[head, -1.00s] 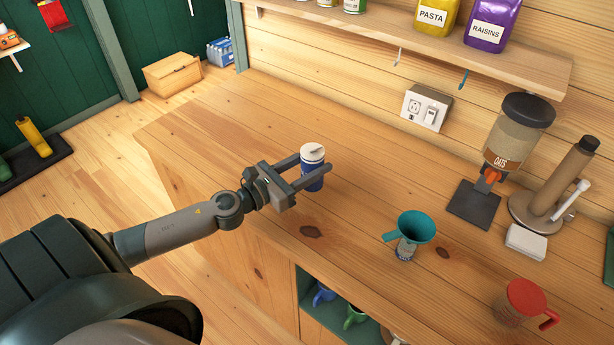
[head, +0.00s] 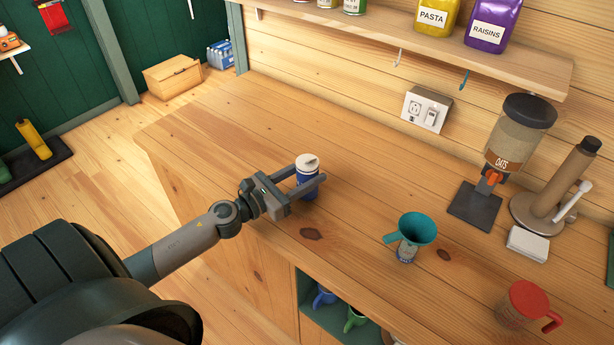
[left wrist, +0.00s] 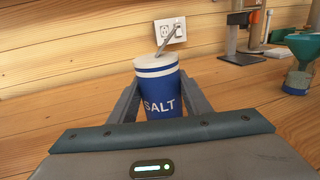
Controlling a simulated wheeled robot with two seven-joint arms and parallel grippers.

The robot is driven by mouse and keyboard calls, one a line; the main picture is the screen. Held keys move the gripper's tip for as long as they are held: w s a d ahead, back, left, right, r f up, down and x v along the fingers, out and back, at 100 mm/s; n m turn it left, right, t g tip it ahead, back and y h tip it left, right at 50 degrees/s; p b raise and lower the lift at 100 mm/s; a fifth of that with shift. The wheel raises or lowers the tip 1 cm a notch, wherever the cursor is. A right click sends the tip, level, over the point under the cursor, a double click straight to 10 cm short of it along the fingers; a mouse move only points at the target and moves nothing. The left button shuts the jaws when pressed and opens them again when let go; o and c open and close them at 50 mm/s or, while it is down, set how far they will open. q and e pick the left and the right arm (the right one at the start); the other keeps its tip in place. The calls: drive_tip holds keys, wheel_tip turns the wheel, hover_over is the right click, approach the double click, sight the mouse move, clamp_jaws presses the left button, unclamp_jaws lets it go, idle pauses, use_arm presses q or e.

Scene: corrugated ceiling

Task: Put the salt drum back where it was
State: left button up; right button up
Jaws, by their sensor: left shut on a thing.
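The salt drum (head: 307,172) is a blue cylinder with a white top and a small spout flap standing up. In the left wrist view the drum (left wrist: 162,92) shows the word SALT and stands upright between the two fingers. My left gripper (head: 308,181) is shut on the drum, with a finger on each side of it. The drum is over the wooden counter; I cannot tell whether its base touches the wood. My right gripper is not in view.
A teal funnel (head: 417,228) sits in a small jar on the counter (head: 230,135). A shelf (head: 400,40) overhangs the back. The counter's left part is clear.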

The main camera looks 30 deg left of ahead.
use_arm(q)
drive_tip(key=shift+f, duration=0.35)
drive_tip(key=shift+f, duration=0.25)
drive_tip(key=o, duration=1.3)
drive_tip(key=shift+r, duration=0.1)
drive_tip(key=shift+r, duration=0.1)
